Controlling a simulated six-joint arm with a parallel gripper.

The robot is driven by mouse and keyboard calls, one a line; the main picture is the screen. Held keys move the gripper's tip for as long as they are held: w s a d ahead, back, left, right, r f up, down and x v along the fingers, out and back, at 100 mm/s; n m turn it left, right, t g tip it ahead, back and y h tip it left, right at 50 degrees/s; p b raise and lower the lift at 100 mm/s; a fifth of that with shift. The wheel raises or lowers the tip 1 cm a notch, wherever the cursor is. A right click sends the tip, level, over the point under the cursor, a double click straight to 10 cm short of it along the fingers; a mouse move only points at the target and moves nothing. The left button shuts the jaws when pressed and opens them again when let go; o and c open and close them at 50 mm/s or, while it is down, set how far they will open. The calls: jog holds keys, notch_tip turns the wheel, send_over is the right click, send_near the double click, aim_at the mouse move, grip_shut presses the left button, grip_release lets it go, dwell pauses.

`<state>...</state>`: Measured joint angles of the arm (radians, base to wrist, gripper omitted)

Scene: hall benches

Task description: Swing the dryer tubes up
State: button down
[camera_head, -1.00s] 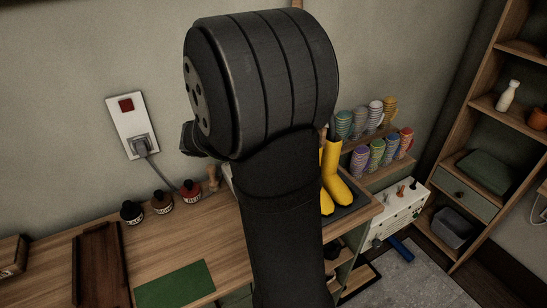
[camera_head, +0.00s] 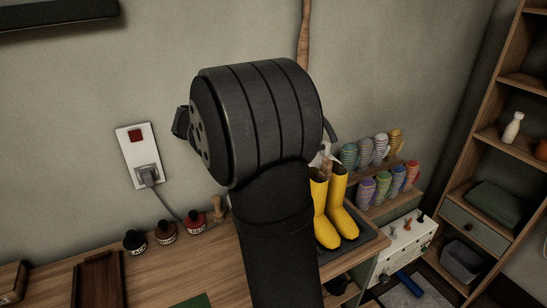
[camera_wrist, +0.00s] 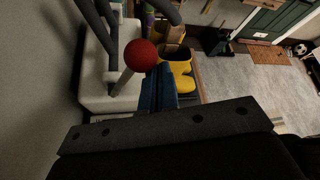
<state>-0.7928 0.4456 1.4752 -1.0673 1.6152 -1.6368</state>
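In the wrist view, the dryer (camera_wrist: 108,94) is a pale box at the left with dark grey tubes (camera_wrist: 95,22) rising from it. A lever with a red ball knob (camera_wrist: 140,54) stands on the dryer. My gripper (camera_wrist: 158,80) has blue fingers that look shut together and empty, just right of and below the knob; I cannot tell whether they touch it. In the head view my thick dark arm hides my gripper and most of the dryer; one curved grey tube (camera_head: 331,130) shows at its right. The yellow boots (camera_head: 338,205) stand upright on a dark tray (camera_head: 368,243).
A wall socket (camera_head: 139,157) with a plug and red switch is at the left. Small jars (camera_head: 165,233) stand along the wooden bench (camera_head: 150,265). Shelves (camera_head: 480,130) stand far right.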

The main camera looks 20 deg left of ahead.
jog(key=w+a, duration=0.1)
jog(key=w+a+r, duration=0.1)
jog(key=w+a, duration=0.1)
jog(key=shift+r, duration=0.35)
jog(key=shift+a+r, duration=0.1)
dwell(0.4)
jog(key=s+d, duration=0.3)
jog(key=s+a, duration=0.3)
jog(key=a, duration=0.6)
jog(key=shift+s+a+f, duration=0.25)
jog(key=shift+a, duration=0.15)
jog(key=shift+d, duration=0.15)
